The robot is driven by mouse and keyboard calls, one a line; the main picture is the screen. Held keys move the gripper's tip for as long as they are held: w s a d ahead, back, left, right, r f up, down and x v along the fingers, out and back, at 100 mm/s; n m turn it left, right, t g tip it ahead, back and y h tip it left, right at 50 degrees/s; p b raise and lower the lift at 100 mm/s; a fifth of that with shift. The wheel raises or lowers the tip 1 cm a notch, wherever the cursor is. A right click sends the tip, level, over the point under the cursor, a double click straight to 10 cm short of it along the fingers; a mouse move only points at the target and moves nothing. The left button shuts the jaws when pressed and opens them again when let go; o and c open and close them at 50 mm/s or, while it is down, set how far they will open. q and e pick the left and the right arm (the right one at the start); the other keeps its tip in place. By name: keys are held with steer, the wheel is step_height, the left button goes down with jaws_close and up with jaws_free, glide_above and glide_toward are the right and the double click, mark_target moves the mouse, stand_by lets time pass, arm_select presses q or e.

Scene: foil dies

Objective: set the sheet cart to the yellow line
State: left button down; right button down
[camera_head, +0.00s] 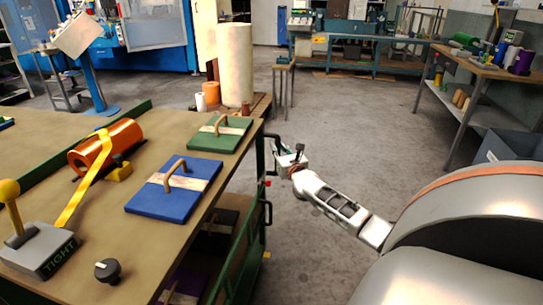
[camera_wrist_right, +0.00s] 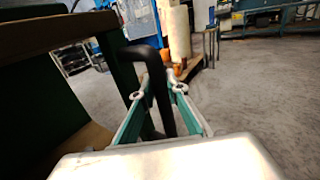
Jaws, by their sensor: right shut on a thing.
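A green-framed unit with a wooden top (camera_head: 111,203) fills the left of the head view and looks like the sheet cart. Its green side frame (camera_head: 240,262) and lower shelves show at its right side. A black handle (camera_head: 272,138) stands out at its far right corner. My right gripper (camera_head: 284,156) is at this handle. In the right wrist view the black handle (camera_wrist_right: 146,55) passes between the fingers of my right gripper (camera_wrist_right: 160,92), which is shut on it. My left gripper is not in view. I cannot make out a yellow line beside the cart.
On the wooden top are a blue plate (camera_head: 173,187), a green plate (camera_head: 217,133), an orange roll (camera_head: 107,147) with a yellow strap and a grey lever box (camera_head: 40,250). A cream roll (camera_head: 235,65) stands beyond. Open grey floor (camera_head: 345,140) lies to the right.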

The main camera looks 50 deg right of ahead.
steer(key=shift+w+d+f, duration=0.1)
steer(key=shift+w+d, duration=0.05)
steer(key=shift+d, duration=0.2)
steer(key=c, duration=2)
jaws_free()
steer(key=v, duration=1.2)
